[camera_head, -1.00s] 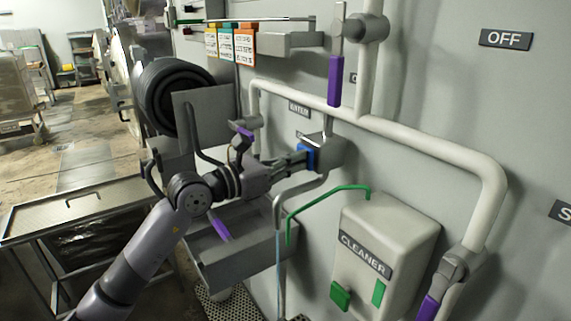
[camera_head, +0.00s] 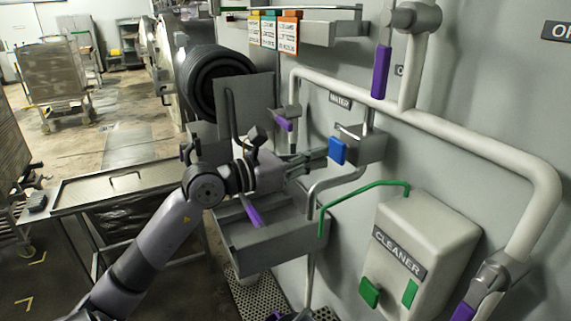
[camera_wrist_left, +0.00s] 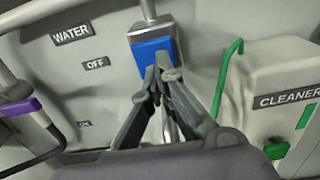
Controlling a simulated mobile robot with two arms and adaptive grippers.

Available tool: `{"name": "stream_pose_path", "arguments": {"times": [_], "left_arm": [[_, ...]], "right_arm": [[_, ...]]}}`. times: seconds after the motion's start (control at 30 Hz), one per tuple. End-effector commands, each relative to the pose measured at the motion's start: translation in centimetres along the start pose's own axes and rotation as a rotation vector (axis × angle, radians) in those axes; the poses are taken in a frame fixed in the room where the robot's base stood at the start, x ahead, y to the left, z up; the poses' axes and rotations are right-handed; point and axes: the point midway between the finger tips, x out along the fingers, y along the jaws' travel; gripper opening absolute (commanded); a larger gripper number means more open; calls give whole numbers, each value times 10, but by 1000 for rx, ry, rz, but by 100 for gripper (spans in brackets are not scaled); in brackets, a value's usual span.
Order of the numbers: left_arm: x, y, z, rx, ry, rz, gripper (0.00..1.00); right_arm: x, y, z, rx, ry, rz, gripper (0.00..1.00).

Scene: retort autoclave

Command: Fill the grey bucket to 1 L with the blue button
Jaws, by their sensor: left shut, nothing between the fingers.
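The blue button (camera_head: 337,151) is on a grey box on the wall, beside the WATER label; it also shows in the left wrist view (camera_wrist_left: 152,55). My left gripper (camera_head: 324,153) is shut and empty, its tips just left of the button with a small gap in the head view. In the left wrist view its fingertips (camera_wrist_left: 162,74) overlap the button's lower part. A bent grey spout (camera_head: 335,178) runs down below the box. I cannot make out the grey bucket or a water level in either view.
A grey basin (camera_head: 272,250) is below my left forearm. The CLEANER dispenser (camera_head: 435,240) with a green hose stands to the right. Grey pipes with purple-handled valves (camera_head: 381,72) run along the wall. A metal table (camera_head: 85,190) is at the left.

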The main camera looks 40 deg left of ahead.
Motion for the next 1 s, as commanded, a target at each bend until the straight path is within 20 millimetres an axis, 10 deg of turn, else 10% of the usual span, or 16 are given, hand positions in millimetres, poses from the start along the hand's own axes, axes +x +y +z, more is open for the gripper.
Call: {"name": "stream_pose_path", "arguments": {"times": [0.4,1.0], "left_arm": [[-65,0,0,-1,-1,1,0],[-76,0,1,1,-2,0,0]], "right_arm": [[0,0,0,0,0,0,40],[0,0,0,0,0,0,40]]}}
